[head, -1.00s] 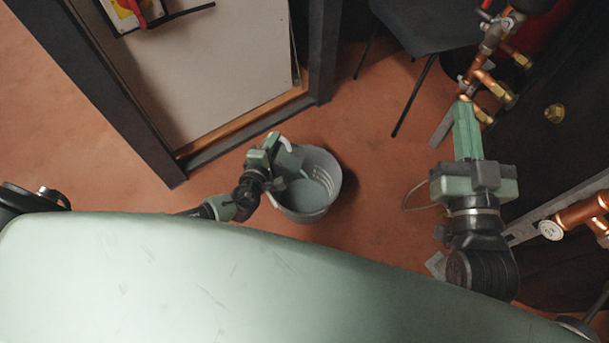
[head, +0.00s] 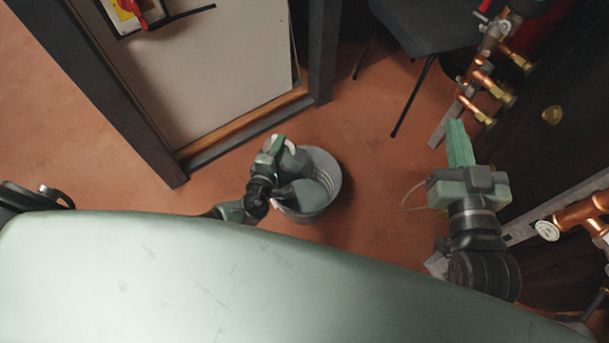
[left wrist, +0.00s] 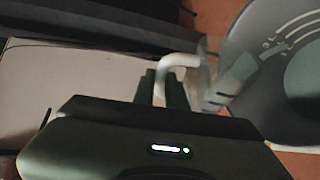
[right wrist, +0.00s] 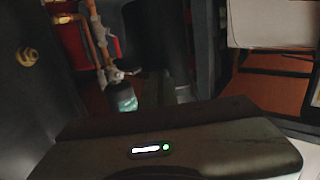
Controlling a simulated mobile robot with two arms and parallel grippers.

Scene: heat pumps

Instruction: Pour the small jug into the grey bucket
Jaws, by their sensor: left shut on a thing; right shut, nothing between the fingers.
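The grey bucket (head: 334,166) stands on the floor near the centre of the head view; its inner wall also shows at the right of the left wrist view (left wrist: 262,50). My left gripper (head: 279,147) is over the bucket's left rim, shut on the white handle of the small jug (head: 296,161). In the left wrist view the handle (left wrist: 178,62) sits between the fingers, and the pale, see-through jug body overlaps the bucket. The jug looks tilted; its contents are unclear. My right gripper (head: 459,138) is shut and empty, well right of the bucket.
A door frame (head: 322,60) and pale panel (head: 215,60) stand behind the bucket. A dark chair (head: 425,28) is at the back. Copper pipes with brass fittings (head: 487,85) are beyond my right gripper. Floor between bucket and right arm is clear.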

